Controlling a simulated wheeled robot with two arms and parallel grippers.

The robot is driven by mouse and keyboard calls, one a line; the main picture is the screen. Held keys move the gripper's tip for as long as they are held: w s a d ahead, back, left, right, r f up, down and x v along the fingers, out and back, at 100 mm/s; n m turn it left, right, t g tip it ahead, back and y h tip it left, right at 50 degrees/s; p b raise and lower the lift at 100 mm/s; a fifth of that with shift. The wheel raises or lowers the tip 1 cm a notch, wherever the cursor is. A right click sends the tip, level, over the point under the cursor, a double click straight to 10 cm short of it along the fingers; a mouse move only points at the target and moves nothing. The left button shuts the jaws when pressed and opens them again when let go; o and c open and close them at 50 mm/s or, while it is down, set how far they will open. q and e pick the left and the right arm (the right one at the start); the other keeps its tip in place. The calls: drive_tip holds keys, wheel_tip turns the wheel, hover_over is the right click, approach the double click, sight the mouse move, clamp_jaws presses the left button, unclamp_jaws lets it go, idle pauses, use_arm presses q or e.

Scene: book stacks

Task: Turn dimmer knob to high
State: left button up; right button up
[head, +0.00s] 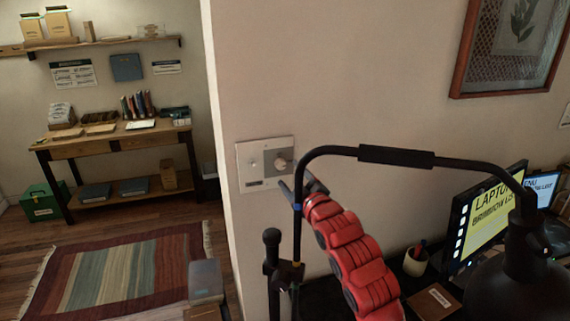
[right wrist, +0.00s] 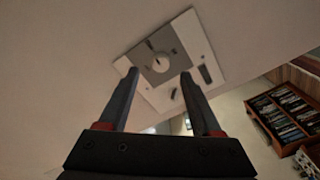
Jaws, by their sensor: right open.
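A pale wall plate (head: 249,151) is fixed near the left end of the wall. A round, light dimmer knob (head: 283,160) stands out from a grey square panel at its right side. In the right wrist view, the knob (right wrist: 161,63) has a dark mark beside it. My right gripper (right wrist: 160,75) is open and empty, with its two dark fingers apart, pointing at the panel on either side of the knob. In the head view, the right gripper (head: 300,188) is just below and right of the plate. I cannot tell whether the fingertips touch anything. My left gripper is not in view.
A black lamp arm (head: 395,156) curves across the wall close to my right arm. A monitor (head: 487,222) and pen cup (head: 416,262) stand at the right. At the left are a wooden desk (head: 113,144) and a striped rug (head: 125,272) beyond the wall's edge.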

sight(282, 167)
drive_tip(key=p+x, duration=0.1)
drive_tip(key=x, duration=0.2)
drive_tip(key=shift+w+r, duration=0.1)
drive_tip(key=shift+w, duration=0.1)
drive_tip(key=shift+w+a+f, duration=0.2)
drive_tip(key=shift+w+a, duration=0.1)
drive_tip(key=shift+w, duration=0.25)
clamp_jaws()
